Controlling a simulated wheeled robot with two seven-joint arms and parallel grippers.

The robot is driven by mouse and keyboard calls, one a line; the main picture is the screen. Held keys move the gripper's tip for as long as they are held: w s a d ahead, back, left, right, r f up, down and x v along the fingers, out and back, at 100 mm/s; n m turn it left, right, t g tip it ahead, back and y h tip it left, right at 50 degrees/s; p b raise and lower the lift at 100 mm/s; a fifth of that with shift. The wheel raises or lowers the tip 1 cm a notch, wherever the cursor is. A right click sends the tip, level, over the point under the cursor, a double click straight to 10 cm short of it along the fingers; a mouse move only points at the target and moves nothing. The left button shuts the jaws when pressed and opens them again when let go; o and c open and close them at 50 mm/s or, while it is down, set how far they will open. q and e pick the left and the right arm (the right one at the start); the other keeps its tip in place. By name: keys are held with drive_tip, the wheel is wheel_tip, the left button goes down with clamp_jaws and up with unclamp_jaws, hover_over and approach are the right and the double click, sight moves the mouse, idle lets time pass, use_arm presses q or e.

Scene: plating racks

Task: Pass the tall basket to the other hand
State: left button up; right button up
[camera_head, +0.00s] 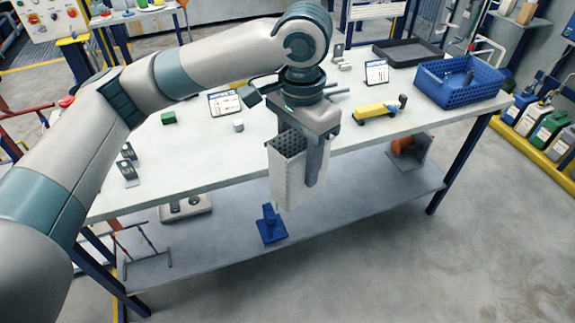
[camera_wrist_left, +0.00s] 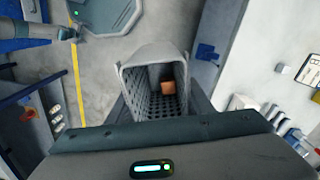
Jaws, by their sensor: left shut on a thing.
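The tall basket (camera_head: 287,180) is a light grey, narrow bin with perforated dark inner walls. My left gripper (camera_head: 305,165) is shut on it and holds it in the air at the front edge of the workbench. In the left wrist view the basket (camera_wrist_left: 150,75) sits between the fingers with its opening in sight, and a small orange-brown block (camera_wrist_left: 168,88) lies inside. What seems to be my right gripper (camera_wrist_left: 68,34) shows small at the upper left of the left wrist view, apart from the basket. Its jaws are too small to read.
The workbench (camera_head: 215,150) holds a blue crate (camera_head: 440,92), a black tray (camera_head: 405,52), a yellow tool (camera_head: 375,111), a green block (camera_head: 168,118) and small cards. A blue stand (camera_head: 271,225) is on the lower shelf (camera_head: 330,215). The floor in front is clear.

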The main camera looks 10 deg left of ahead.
idle(0.4)
use_arm(q)
drive_tip(key=w+d+f+m, duration=0.4)
drive_tip(key=f, duration=0.1)
drive_tip(key=shift+w+d+f+m, duration=0.15)
drive_tip(key=shift+w+f+m, duration=0.15)
drive_tip(key=shift+w+f, duration=0.1)
idle(0.4)
